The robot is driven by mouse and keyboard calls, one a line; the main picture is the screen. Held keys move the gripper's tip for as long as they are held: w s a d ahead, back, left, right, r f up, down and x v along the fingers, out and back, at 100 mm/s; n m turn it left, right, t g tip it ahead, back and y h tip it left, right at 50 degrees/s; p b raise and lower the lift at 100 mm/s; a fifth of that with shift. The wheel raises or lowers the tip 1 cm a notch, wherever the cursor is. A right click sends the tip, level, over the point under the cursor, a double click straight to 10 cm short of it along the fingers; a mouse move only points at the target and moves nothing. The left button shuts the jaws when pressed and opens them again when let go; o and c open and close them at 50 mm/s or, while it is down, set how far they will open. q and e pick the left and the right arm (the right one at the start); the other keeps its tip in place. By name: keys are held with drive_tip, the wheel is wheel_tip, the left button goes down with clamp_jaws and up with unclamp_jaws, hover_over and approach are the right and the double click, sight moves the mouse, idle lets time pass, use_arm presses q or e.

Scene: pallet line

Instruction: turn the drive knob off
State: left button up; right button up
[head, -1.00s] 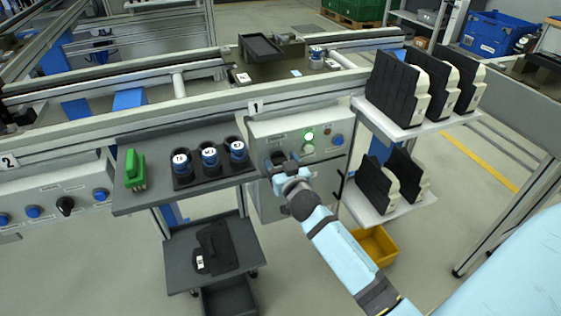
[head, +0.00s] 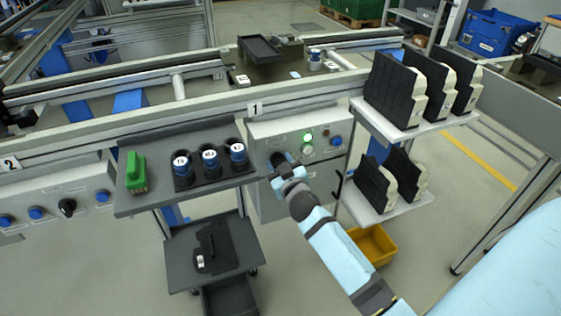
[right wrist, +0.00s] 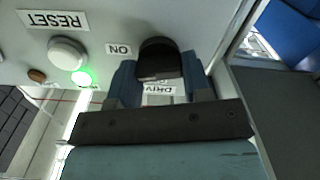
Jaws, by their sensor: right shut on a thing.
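The drive knob (right wrist: 158,58) is a dark round-topped knob on the grey control panel (head: 262,132). An ON label (right wrist: 118,49) is beside it, and a partly hidden DRIVE label (right wrist: 160,89) shows between the fingers. My right gripper (right wrist: 159,80) is shut on the knob, with one blue finger on each side. In the head view my right gripper (head: 282,163) is at the left part of the panel and hides the knob. A green lamp (right wrist: 81,78) is lit next to the white RESET button (right wrist: 67,53). My left gripper is not in view.
White shelves with black-faced parts (head: 392,88) stand to the right. A yellow bin (head: 372,246) is on the floor below.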

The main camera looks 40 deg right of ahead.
drive_tip(key=n+p, duration=0.1)
drive_tip(key=n, duration=0.2)
drive_tip(key=shift+r+n, duration=0.1)
drive_tip(key=shift+n, duration=0.3)
drive_tip(key=n+p, duration=0.1)
drive_tip(key=n, duration=0.2)
drive_tip(key=shift+n, duration=0.3)
drive_tip(key=shift+n+p, duration=0.5)
drive_tip(key=shift+n, duration=3)
drive_tip(key=o, duration=0.9)
drive_tip(key=shift+w+a+f, duration=0.1)
drive_tip(key=shift+f, duration=0.1)
drive_tip(key=shift+s+f, duration=0.1)
drive_tip(key=shift+s, duration=0.1)
